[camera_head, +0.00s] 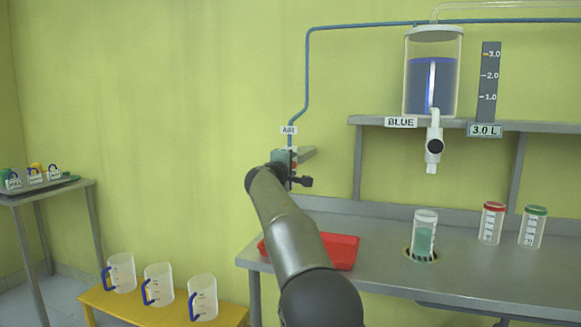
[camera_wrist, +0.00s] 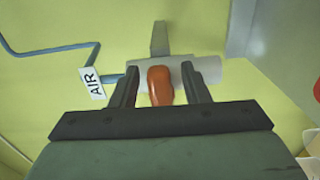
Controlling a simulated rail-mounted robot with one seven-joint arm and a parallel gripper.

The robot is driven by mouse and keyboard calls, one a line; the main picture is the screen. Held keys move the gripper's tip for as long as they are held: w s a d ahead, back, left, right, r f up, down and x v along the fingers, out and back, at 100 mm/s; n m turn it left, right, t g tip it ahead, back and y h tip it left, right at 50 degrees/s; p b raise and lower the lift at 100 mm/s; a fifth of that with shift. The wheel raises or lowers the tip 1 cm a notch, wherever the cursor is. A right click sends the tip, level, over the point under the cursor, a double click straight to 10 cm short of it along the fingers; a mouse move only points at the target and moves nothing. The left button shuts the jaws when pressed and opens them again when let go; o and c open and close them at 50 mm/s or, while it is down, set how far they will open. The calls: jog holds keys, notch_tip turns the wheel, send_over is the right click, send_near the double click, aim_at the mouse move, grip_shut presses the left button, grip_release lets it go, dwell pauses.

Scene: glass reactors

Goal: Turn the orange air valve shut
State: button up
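The orange air valve handle (camera_wrist: 160,88) shows in the wrist view, in front of a pale grey valve body (camera_wrist: 208,70). My gripper (camera_wrist: 160,69) has its two dark fingers apart, one on each side of the handle, with a visible gap on both sides. The fingers reach up to the valve body; I cannot tell whether they touch it. In the head view my gripper (camera_head: 293,168) is at the valve below the AIR label (camera_head: 289,130), and my arm hides most of the valve.
A blue air line (camera_head: 307,75) runs down the wall to the valve. Right of it are a shelf (camera_head: 355,120) with a blue-filled vessel (camera_head: 431,80) and a bench (camera_head: 380,260) with a red tray (camera_head: 343,249) and several jars. Jugs (camera_head: 158,285) stand on a low yellow table.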

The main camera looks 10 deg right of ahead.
jog(key=b+v, duration=0.3)
jog(key=v, duration=1.4)
jog(key=shift+s, duration=0.2)
jog(key=s+d+f+m+g+y+p, duration=0.25)
jog(key=s+d+g+p, duration=0.25)
jog(key=s+p, duration=0.35)
jog(key=s+d+f+m+g+y+p, duration=0.1)
jog(key=s+d+f+m+g+p, duration=0.25)
jog(key=s+p, duration=0.5)
jog(key=s+a+m+g+y+p, duration=0.3)
jog(key=s+p, duration=1.1)
jog(key=s, duration=1.1)
jog(key=f+m+g+y, duration=0.1)
jog(key=m+g+y, duration=0.1)
jog(key=g, duration=0.1)
jog(key=shift+g+y, duration=0.35)
jog(key=shift+a, duration=0.1)
